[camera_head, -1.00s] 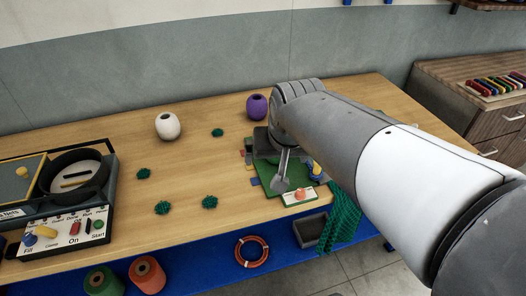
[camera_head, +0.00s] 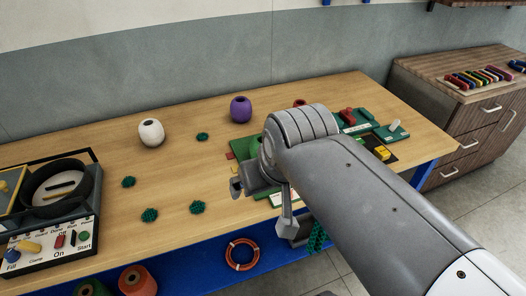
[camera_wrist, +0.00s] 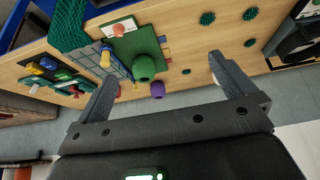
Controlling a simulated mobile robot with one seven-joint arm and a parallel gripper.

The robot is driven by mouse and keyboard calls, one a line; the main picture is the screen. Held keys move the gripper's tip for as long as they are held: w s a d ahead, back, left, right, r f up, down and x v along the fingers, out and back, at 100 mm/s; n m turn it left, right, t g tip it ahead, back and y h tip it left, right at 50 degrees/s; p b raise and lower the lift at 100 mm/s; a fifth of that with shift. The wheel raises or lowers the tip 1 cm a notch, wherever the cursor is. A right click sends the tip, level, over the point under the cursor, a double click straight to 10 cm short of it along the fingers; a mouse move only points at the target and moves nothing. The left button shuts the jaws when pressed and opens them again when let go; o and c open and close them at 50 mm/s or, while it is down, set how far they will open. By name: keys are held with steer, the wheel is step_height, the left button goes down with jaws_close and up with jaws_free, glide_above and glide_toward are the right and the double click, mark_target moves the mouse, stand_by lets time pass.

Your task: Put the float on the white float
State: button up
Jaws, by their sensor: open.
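The white float (camera_head: 151,132) stands on the table at the left back, its top hole bare. In the wrist view a white piece of it (camera_wrist: 213,72) shows beside the right finger. A purple float (camera_head: 241,109) stands to its right near the back edge. A green float (camera_head: 254,144) is mostly hidden behind my arm; it is clear in the wrist view (camera_wrist: 144,68). A red float (camera_head: 299,102) peeks out behind my wrist. My gripper (camera_head: 262,198) is open and empty, over the table's front part; its spread fingers also show in the wrist view (camera_wrist: 164,70).
Several green net tufts (camera_head: 149,215) lie on the table. A control box with a black ring (camera_head: 60,185) fills the left end. Green trays and boards (camera_head: 365,123) lie at the right, partly behind my arm. A wooden cabinet (camera_head: 455,130) stands at far right.

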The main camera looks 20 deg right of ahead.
step_height(320, 180, up, 16)
steer(key=r, duration=0.1)
steer(key=w+d+f+n+h, duration=0.3)
steer(key=w+d+f+n, duration=0.3)
steer(key=w+d+f, duration=0.5)
steer(key=w+d+f+n+h, duration=0.4)
steer(key=w+d+f+n, duration=0.3)
steer(key=w+f, duration=0.75)
steer(key=s+a+r+n+t+h, duration=0.1)
steer(key=a+r+n+t, duration=0.3)
steer(key=r, duration=0.4)
steer(key=a+r+n+t+h, duration=0.1)
steer(key=a+r+n+t, duration=0.1)
steer(key=a+r+n, duration=0.35)
steer(key=s+a+r+n+t+h, duration=0.1)
steer(key=a+r+n+t, duration=0.15)
steer(key=r+n, duration=0.6)
steer(key=m, duration=0.3)
glide_toward(256, 140)
steer(key=shift+t, duration=0.45)
steer(key=d+f, duration=0.1)
steer(key=w+d+f, duration=0.1)
steer(key=f, duration=0.1)
steer(key=d+f, duration=0.1)
steer(key=d, duration=0.1)
steer(key=shift+w+f, duration=0.15)
steer(key=shift+w, duration=0.15)
steer(key=shift+w+d+f, duration=0.1)
steer(key=shift+f, duration=0.05)
steer(key=shift+x, duration=3.6)
